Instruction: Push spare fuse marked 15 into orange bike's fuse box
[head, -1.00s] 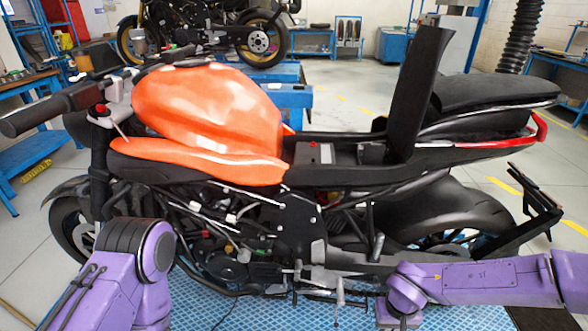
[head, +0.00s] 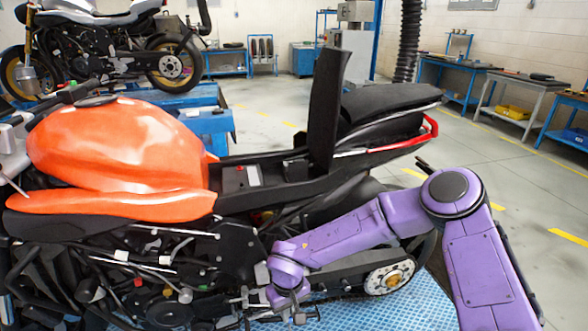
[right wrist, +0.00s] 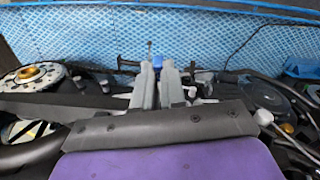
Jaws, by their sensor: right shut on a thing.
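The orange bike (head: 120,150) stands side-on with its seat flap (head: 328,110) raised upright. The open bay under the seat holds a dark unit with a small red mark (head: 240,178); I cannot tell which part there is the fuse box. My right gripper (head: 288,298) is low beside the bike's near side, its fingers hard to make out in the head view. In the right wrist view, the right gripper's grey fingers (right wrist: 157,85) are shut on a small blue piece, likely the fuse (right wrist: 157,62), at their tips. Its marking is unreadable. My left gripper is out of view.
The bike's footpeg and frame parts lie close around my right gripper. A blue ribbed mat (head: 400,312) is under the bike. A second motorcycle (head: 110,55) stands behind on a blue stand (head: 170,105). Workbenches (head: 515,95) line the right; the floor between is clear.

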